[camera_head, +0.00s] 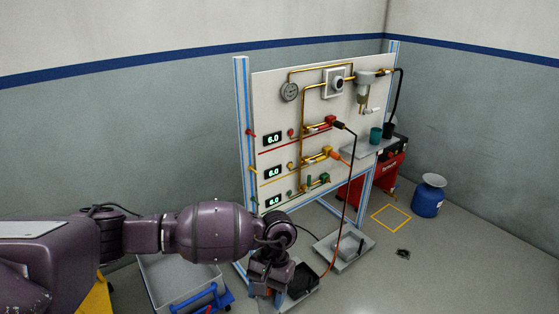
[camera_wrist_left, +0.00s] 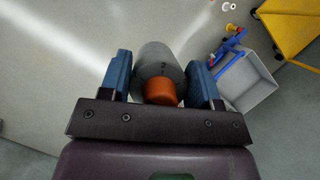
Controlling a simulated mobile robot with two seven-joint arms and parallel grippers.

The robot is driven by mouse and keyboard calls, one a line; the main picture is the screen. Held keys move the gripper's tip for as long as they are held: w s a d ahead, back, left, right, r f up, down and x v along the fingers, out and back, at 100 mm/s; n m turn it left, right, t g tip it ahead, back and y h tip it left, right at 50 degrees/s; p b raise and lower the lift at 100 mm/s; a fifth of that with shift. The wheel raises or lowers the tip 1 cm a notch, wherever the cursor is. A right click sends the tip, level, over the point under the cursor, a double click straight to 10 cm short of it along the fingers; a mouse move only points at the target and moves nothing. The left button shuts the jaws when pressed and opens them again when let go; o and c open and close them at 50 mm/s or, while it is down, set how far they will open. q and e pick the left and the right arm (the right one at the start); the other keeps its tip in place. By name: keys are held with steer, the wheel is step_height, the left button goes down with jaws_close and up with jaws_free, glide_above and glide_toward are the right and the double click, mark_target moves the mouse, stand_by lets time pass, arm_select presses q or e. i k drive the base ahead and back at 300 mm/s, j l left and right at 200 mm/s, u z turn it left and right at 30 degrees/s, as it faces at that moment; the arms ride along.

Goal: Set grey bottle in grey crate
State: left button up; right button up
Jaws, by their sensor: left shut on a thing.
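The grey bottle (camera_wrist_left: 153,58) with an orange cap (camera_wrist_left: 160,92) is between the two blue fingers of my left gripper (camera_wrist_left: 160,84) in the left wrist view, and the gripper is shut on it. In the head view my left gripper (camera_head: 270,288) is low at the bottom centre and mostly hides the bottle. The grey crate (camera_head: 172,272) is open and stands left of the gripper, partly behind my arm. In the left wrist view the crate (camera_wrist_left: 254,84) is at the right, apart from the bottle. My right gripper is not in view.
Blue bars with small red parts (camera_head: 208,298) are at the crate's near side. A yellow object (camera_head: 95,300) is left of it. A panel (camera_head: 265,100) with pipes and hoses stands behind. A grey tray (camera_head: 345,246) and a blue drum (camera_head: 428,200) are right.

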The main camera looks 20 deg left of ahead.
mark_target(183, 281)
steer(key=i+j+u, duration=0.15)
steer(key=i+u, duration=0.55)
steer(key=u, duration=0.2)
steer(key=i+j, duration=0.2)
steer(key=i, duration=0.2)
steer(key=i+j+u, duration=0.1)
steer(key=i+j, duration=0.15)
steer(key=i, duration=0.1)
